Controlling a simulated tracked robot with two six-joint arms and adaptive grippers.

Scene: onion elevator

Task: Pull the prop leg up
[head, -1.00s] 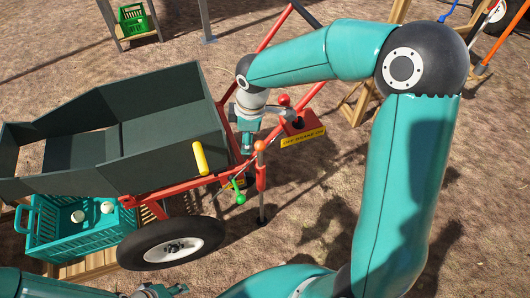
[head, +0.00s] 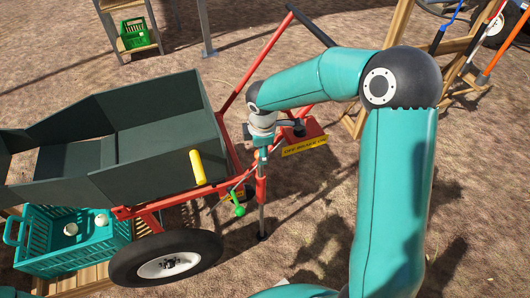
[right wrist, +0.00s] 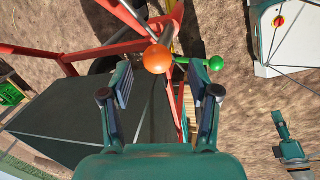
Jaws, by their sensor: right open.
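The prop leg (head: 261,190) stands upright beside the cart's red frame, with a red sleeve, a grey lower part and a foot on the ground. Its orange ball knob (right wrist: 157,58) shows in the right wrist view, just beyond and between the fingertips. My right gripper (head: 262,148) is over the top of the leg and hides the knob in the head view. In the right wrist view the right gripper (right wrist: 161,80) is open, one finger on each side of the leg's line. A teal gripper, apparently my left (right wrist: 285,138), shows at the right wrist view's edge; its jaws are unclear.
A green-knobbed lever (head: 239,210) sits left of the leg, near the wheel (head: 167,264). A yellow handle (head: 197,167) is on the grey hopper (head: 155,140). A red piece with a yellow label (head: 304,146) lies just behind the leg. A teal crate (head: 65,262) stands under the hopper.

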